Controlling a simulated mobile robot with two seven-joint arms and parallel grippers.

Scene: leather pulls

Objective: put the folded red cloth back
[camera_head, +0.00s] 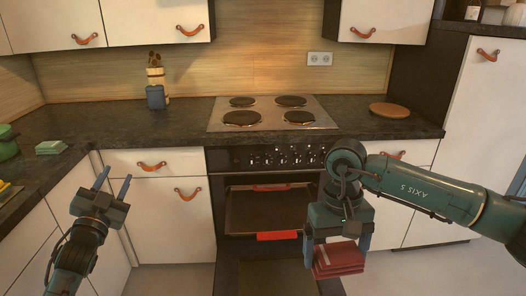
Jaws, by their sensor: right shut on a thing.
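The folded red cloth (338,261) is a stack of dark red layers with pale edges. It hangs low between the fingers of my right gripper (340,244), which is shut on it. The cloth is held in front of the oven, at the right side of its lowered door (262,277). My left gripper (115,187) points up at the left, in front of the white cabinets. Its fingers are apart with nothing between them.
The oven (232,208) stands open, with a bright red strip (277,236) at its front edge. The hob (272,114) and dark worktop (380,124) are above. A round wooden board (390,110) is at right; a green folded cloth (50,147) and green pot (7,146) at left.

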